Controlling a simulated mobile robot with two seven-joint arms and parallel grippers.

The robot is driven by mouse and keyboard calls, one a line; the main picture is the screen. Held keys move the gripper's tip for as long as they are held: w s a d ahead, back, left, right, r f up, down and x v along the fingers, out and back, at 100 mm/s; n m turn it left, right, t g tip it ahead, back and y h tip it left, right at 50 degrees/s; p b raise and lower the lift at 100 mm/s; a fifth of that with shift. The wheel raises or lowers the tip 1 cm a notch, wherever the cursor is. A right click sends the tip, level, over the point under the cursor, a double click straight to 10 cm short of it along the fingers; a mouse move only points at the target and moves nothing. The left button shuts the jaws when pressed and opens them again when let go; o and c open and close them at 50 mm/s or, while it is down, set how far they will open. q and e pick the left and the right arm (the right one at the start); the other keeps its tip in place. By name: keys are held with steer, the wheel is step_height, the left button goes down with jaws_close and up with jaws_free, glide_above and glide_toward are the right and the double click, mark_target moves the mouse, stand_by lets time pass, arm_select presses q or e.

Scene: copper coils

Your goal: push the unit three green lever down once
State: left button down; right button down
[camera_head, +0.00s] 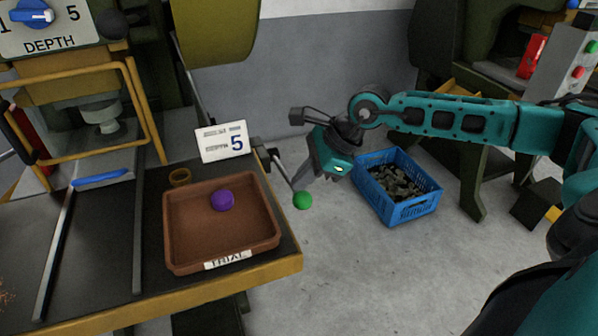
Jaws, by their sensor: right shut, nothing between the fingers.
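The green lever is a grey rod with a round green knob (302,200) at its end. It sticks out from the right side of the workbench and slopes down to the right, beyond the brown tray. My right gripper (299,181) is shut and empty. Its fingers point down and to the left, close above the knob and beside the rod in the picture. I cannot tell whether they touch it. My left gripper is not in view. No "three" label shows near the lever.
The brown tray (179,240) marked TRIAL holds a purple ball (222,200). A white card (222,142) reading 5 stands behind it. A blue crate (409,213) of dark pieces sits on the floor to the right. A depth dial (32,13) is at upper left.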

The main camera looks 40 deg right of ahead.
steer(key=shift+s+f, duration=0.15)
steer(key=shift+f, duration=0.1)
stand_by(0.5)
steer(key=shift+r, duration=0.1)
steer(key=r+p, duration=0.1)
steer(key=w+r+p, duration=0.1)
steer(key=r, duration=0.1)
steer(key=w+r+p, duration=0.1)
steer(key=r, duration=0.1)
steer(key=shift+d+r, duration=0.2)
stand_by(0.4)
steer(key=r+p, duration=0.1)
steer(key=w+r+p, duration=0.1)
steer(key=r, duration=0.1)
steer(key=r+p, duration=0.1)
steer(key=shift+w+d+r, duration=0.2)
steer(key=shift+w+r, duration=0.15)
steer(key=shift+w, duration=0.05)
stand_by(0.8)
